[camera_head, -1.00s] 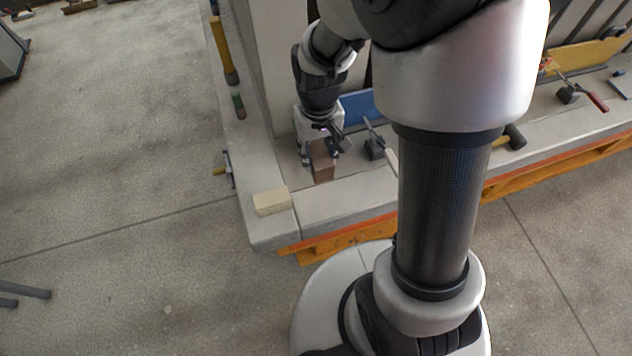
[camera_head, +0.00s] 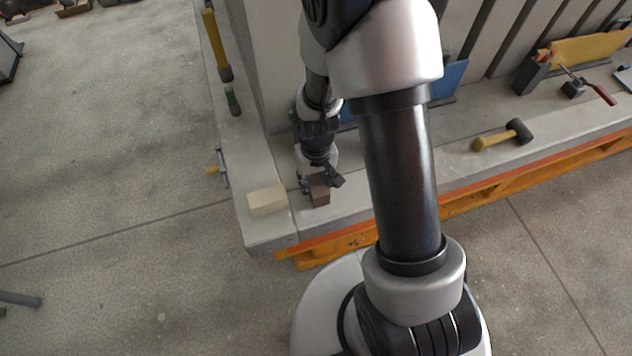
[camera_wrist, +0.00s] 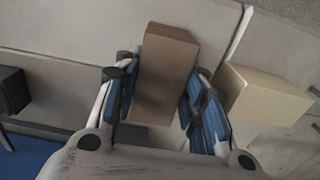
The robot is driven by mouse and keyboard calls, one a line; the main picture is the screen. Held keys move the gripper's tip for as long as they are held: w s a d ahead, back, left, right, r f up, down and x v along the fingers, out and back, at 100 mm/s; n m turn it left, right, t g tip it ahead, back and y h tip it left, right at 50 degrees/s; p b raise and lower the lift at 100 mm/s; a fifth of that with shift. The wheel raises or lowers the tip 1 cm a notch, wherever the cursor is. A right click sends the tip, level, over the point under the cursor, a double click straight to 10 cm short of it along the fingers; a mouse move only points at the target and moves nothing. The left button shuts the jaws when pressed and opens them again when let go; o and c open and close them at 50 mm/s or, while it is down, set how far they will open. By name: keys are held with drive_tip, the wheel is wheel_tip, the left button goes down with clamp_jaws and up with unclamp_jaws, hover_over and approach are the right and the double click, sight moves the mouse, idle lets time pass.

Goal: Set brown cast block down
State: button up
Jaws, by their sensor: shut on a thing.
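The brown cast block (camera_head: 320,195) is between the fingers of my gripper (camera_head: 318,184) in the head view, over the near concrete ledge close to its front left corner. In the wrist view the brown block (camera_wrist: 167,70) sits between the blue-padded fingers of my gripper (camera_wrist: 160,95), which are shut on it. I cannot tell whether its underside touches the ledge. A cream block (camera_head: 267,200) lies on the ledge just left of it, with a small gap. It also shows at the right in the wrist view (camera_wrist: 264,95).
The concrete ledge (camera_head: 385,197) runs along an orange beam (camera_head: 480,200). A mallet (camera_head: 505,135) lies to the right, and a red-handled clamp (camera_head: 590,90) farther right. A yellow-handled tool (camera_head: 216,45) lies along the left ledge. A blue panel (camera_head: 449,80) stands behind my arm.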

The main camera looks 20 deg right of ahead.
drive_tip(key=shift+r, duration=0.1)
drive_tip(key=o, duration=1.3)
wheel_tip(320, 180, up, 12)
drive_tip(key=p, duration=0.4)
wheel_tip(320, 180, up, 6)
hover_over(316, 181)
drive_tip(key=s+r+t, duration=0.1)
drive_tip(key=s+r, duration=0.4)
drive_tip(key=s+r+t, duration=0.2)
drive_tip(key=s+r, duration=0.3)
drive_tip(key=r, duration=0.1)
drive_tip(key=s+r+t, duration=0.1)
drive_tip(key=s+r, duration=0.4)
drive_tip(key=shift+r+t, duration=0.25)
drive_tip(key=shift+t, duration=0.05)
